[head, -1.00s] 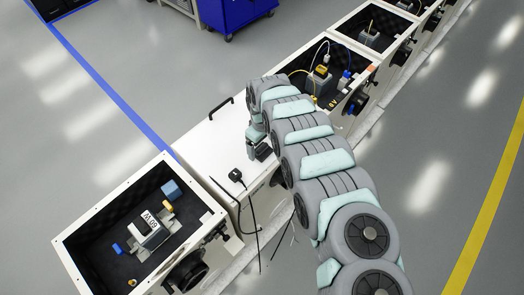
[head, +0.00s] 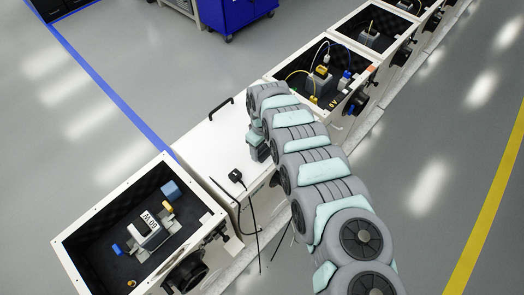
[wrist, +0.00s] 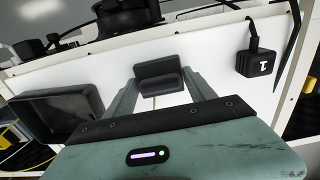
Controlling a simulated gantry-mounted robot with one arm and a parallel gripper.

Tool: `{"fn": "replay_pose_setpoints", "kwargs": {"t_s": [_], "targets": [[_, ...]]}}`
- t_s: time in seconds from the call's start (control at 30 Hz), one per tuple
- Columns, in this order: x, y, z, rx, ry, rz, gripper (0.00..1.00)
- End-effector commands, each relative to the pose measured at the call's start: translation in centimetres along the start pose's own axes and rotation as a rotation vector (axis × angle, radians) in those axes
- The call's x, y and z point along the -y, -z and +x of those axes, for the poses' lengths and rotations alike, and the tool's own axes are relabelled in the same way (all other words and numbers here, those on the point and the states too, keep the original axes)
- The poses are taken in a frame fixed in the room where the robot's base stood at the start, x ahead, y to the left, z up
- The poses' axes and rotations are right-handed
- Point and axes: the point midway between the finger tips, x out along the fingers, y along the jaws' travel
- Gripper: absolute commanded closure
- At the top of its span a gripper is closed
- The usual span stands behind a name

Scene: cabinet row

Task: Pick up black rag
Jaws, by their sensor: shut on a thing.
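In the wrist view, my gripper (wrist: 161,88) is shut on a dark, folded-looking piece, which I take to be the black rag (wrist: 157,71). The rag spans the gap between the two grey fingertips. It is in front of the white cabinet top (wrist: 210,66), and I cannot tell whether it touches that surface. In the head view, my teal gripper (head: 257,150) is over the closed white cabinet top, partly hidden by my arm. The rag cannot be made out clearly there.
A small black box with a cable (head: 235,175) lies on the white top; it also shows in the wrist view (wrist: 254,62). A black handle (head: 221,107) stands at the far edge. Open cabinets with parts inside (head: 140,235) flank this one.

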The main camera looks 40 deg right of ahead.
Motion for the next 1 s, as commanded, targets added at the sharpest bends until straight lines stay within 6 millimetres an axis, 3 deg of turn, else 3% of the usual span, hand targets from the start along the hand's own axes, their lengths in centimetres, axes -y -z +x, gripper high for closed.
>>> {"fn": "replay_pose_setpoints", "kwargs": {"t_s": [0.3,0.73,0.87,1.0], "targets": [[0.0,0.0,0.0,0.000,0.000,0.000,0.76],[-0.1,0.1,-0.9,-0.002,-0.002,-0.001,0.76],[-0.1,0.0,-2.2,0.001,-0.001,0.000,0.76],[-0.2,0.0,-5.1,0.001,-0.005,-0.001,0.76]]}}
